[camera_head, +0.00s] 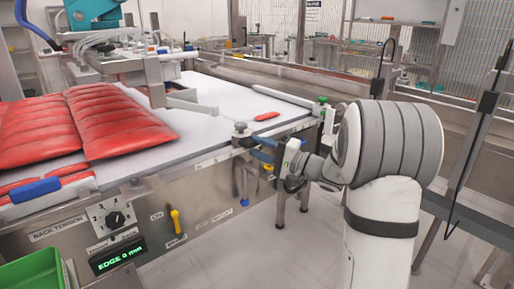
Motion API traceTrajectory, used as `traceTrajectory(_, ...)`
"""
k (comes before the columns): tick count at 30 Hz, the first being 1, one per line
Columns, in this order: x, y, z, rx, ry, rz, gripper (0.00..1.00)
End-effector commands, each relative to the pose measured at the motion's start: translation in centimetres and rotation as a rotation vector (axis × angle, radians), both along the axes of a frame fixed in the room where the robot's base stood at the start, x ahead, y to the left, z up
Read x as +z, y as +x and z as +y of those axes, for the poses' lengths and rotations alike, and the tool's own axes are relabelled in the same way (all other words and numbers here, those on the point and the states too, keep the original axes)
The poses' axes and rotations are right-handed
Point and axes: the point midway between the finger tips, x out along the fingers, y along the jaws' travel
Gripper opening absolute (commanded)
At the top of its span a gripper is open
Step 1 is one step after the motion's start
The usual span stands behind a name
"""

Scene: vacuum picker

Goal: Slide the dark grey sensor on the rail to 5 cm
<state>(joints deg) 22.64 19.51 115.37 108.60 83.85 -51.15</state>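The dark grey sensor (242,141) appears as a small block with a round knob on top, at the near right corner of the white table. It sits at the end of the rail (215,160) along the table's front edge; the rail's scale is too small to read. My gripper (263,150) reaches in from the right, its bluish fingers just right of the sensor at about its height. I cannot tell whether they touch it, or how far apart they are. A display (118,256) on the front panel reads "EDGE 0 mm".
Red packs (115,120) lie on the white table (215,95), with a small red piece (267,116) near its right side. The panel below has a dial (115,219) and a yellow handle (176,220). A green bin (35,272) stands lower left. Open floor lies right of the panel.

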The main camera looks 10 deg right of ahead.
Motion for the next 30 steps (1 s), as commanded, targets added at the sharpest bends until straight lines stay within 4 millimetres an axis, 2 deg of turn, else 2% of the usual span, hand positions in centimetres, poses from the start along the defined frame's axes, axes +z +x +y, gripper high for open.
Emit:
traceTrajectory(9,-0.8,-3.4,-4.1,-0.004,0.0,0.002,0.34)
traceTrajectory(16,-1.1,-4.5,-5.2,0.0,0.0,0.001,0.34)
traceTrajectory(26,-1.1,-4.7,-4.7,0.014,-0.008,0.012,0.34)
traceTrajectory(29,-1.6,-5.8,-2.4,0.08,-0.049,0.068,0.34)
traceTrajectory(30,-2.0,-6.6,-1.0,0.121,-0.082,0.106,0.34)
